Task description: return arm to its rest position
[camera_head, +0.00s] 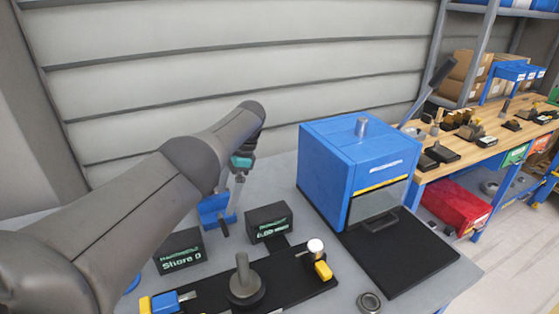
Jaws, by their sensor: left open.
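My left arm comes in from the left and reaches up and across the grey table (430,283). Its left gripper (235,200) hangs beyond the forearm, partly hidden by it, with a teal band at its wrist. The gripper is open and points down near a blue object (213,208) behind the small black displays. Whether the fingers touch that object, I cannot tell. My right gripper is not in view.
A blue machine (335,170) with a front window stands on a black mat (405,265). Two black displays (180,252) (268,222) stand behind a black board (290,288) with a grey knob (243,283). A metal ring (369,302) lies nearby. A wooden workbench (485,150) stands at right.

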